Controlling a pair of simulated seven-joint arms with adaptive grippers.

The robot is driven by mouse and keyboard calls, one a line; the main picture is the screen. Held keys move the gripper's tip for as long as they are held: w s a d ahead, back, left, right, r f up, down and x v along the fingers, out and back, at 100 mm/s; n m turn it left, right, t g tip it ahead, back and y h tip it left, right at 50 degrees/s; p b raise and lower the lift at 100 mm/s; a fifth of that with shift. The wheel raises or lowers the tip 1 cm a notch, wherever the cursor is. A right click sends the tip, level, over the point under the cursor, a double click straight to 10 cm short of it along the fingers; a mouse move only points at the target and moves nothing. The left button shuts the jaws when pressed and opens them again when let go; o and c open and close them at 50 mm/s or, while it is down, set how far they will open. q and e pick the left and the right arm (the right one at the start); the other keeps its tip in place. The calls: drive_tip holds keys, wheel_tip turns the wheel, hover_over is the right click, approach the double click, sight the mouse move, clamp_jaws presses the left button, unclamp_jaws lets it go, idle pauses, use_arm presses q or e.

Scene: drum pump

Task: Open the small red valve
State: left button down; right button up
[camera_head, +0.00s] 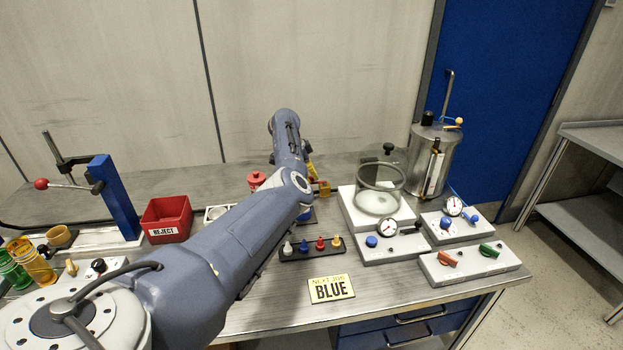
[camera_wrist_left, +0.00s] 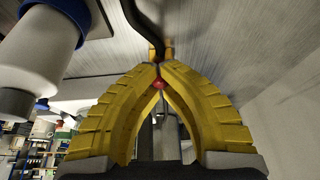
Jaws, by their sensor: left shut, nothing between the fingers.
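The gripper holds nothing. The forearm hides much of this spot in the head view. My right gripper is not visible.
A glass bell jar (camera_head: 381,176) and gauge boxes stand right of the gripper, with a steel drum (camera_head: 433,160) behind. A panel (camera_head: 470,265) has red and green handles. A red reject bin (camera_head: 167,218) and blue press (camera_head: 116,197) stand left.

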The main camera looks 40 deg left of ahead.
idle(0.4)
use_arm(q)
drive_tip(key=c, duration=2.1)
unclamp_jaws()
drive_tip(key=shift+a, duration=0.1)
drive_tip(key=shift+c, duration=0.2)
drive_tip(key=o, duration=0.9)
drive_tip(key=shift+w, duration=0.1)
drive_tip(key=v, duration=1.2)
drive_tip(key=shift+w, duration=0.1)
